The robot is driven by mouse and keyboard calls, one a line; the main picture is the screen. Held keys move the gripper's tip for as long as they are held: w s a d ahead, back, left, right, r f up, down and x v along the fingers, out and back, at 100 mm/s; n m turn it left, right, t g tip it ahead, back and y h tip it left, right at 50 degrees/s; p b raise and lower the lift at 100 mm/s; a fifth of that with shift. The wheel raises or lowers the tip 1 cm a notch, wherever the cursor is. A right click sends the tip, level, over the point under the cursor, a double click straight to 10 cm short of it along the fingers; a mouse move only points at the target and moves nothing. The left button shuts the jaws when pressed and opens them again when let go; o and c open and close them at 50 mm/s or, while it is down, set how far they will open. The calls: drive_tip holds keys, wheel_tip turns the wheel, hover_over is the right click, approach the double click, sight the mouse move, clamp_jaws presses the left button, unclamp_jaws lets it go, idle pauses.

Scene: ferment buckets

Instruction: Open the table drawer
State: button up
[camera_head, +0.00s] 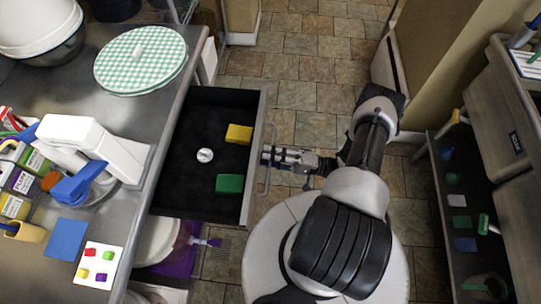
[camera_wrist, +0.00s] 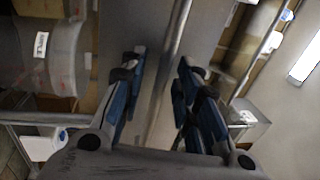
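The table drawer (camera_head: 196,188) is pulled out from under the metal table, and its dark inside shows in the head view. A yellow block (camera_head: 239,134), a green block (camera_head: 229,184) and a small white round thing (camera_head: 205,155) lie in it. A thin bar handle (camera_head: 266,178) runs along the drawer's front. My gripper (camera_head: 272,155) is at this handle, reaching from the right. In the wrist view my gripper (camera_wrist: 163,65) has its blue-padded fingers apart, with a long metal bar or edge running between them. I cannot tell whether a finger touches the handle.
The metal table (camera_head: 105,51) holds a green checked round lid (camera_head: 140,58), a white appliance (camera_head: 85,145), a blue square (camera_head: 66,239) and a small card with coloured blocks (camera_head: 98,266). A grey open bin unit (camera_head: 518,195) stands at the right. Tiled floor (camera_head: 300,65) is clear behind my arm.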

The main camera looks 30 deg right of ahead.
drive_tip(key=shift+d, duration=0.1)
drive_tip(key=v, duration=1.2)
idle(0.4)
